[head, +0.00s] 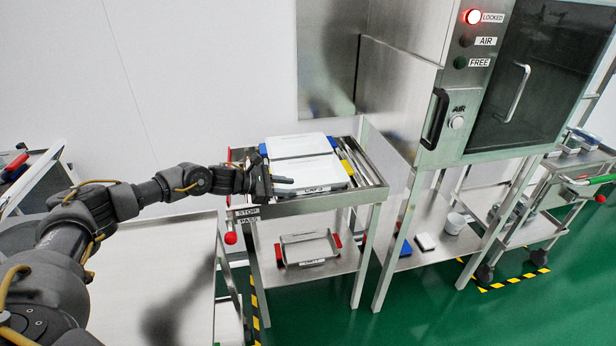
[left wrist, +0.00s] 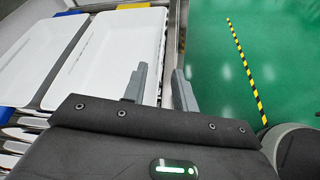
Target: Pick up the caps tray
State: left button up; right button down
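The caps tray (head: 308,172) is a white shallow tray with a front label that seems to read CAPS, on top of the metal rack stand. It also shows in the left wrist view (left wrist: 103,62), looking empty. A second white tray (head: 297,145) lies directly behind it. My left gripper (head: 283,185) is at the tray's front left part, fingers pointing right. In the left wrist view my left gripper (left wrist: 160,88) is open, with a gap between its fingers near the tray's rim. Contact with the rim cannot be told. My right gripper is not in view.
The rack (head: 368,197) has raised metal edges and blue and yellow blocks around the trays. A metal tray with red handles (head: 308,249) sits on its lower shelf. The washer cabinet (head: 470,110) stands to the right. A bare table (head: 165,285) is at front left.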

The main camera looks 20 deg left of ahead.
pick_arm(q)
jog(key=x, duration=0.3)
jog(key=shift+w, duration=0.15)
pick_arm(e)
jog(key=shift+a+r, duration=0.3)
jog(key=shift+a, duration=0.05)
pick_arm(q)
jog(key=shift+c, duration=0.3)
grip_shut()
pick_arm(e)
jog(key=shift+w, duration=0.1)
